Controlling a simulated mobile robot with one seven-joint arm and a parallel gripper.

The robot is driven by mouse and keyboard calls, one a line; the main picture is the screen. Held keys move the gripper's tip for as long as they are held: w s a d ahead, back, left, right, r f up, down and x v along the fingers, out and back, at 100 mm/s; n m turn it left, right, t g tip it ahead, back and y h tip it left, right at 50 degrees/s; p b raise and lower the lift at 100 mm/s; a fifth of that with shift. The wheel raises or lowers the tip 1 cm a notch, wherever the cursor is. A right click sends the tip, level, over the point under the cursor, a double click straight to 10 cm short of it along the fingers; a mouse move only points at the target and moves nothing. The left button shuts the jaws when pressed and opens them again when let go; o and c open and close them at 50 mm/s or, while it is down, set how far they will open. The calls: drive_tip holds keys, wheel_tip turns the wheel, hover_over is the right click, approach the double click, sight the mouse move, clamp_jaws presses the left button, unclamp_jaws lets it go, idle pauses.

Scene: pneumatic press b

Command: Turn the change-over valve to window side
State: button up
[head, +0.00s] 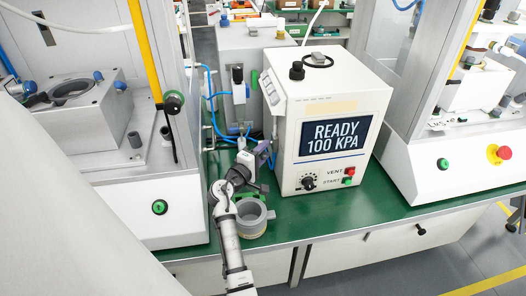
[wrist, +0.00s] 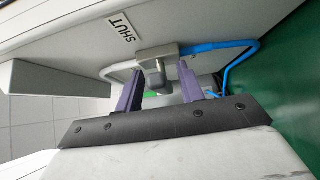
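In the wrist view, a grey valve body with a short stubby handle (wrist: 156,76) sits on a pale panel, with a white hose running left and a blue hose running right. I take it for the change-over valve. A "SHUT" label (wrist: 124,34) is on the panel nearby. My gripper (wrist: 159,82) has its purple fingers apart, one on each side of the handle, with visible gaps; I cannot see contact. In the head view my gripper (head: 266,154) is by the left side of the white tester box (head: 334,95), and the valve is not clearly visible there.
The tester display (head: 336,136) reads "READY 100 KPA". A grey ring-shaped part (head: 253,228) lies below my wrist on the green bench (head: 375,202). Blue hoses (head: 212,105) run behind. Press cabinets stand at left (head: 150,205) and right (head: 455,165). Open bench lies front right.

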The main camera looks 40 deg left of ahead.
drive_tip(key=shift+c, duration=0.5)
clamp_jaws()
drive_tip(key=shift+r, duration=0.1)
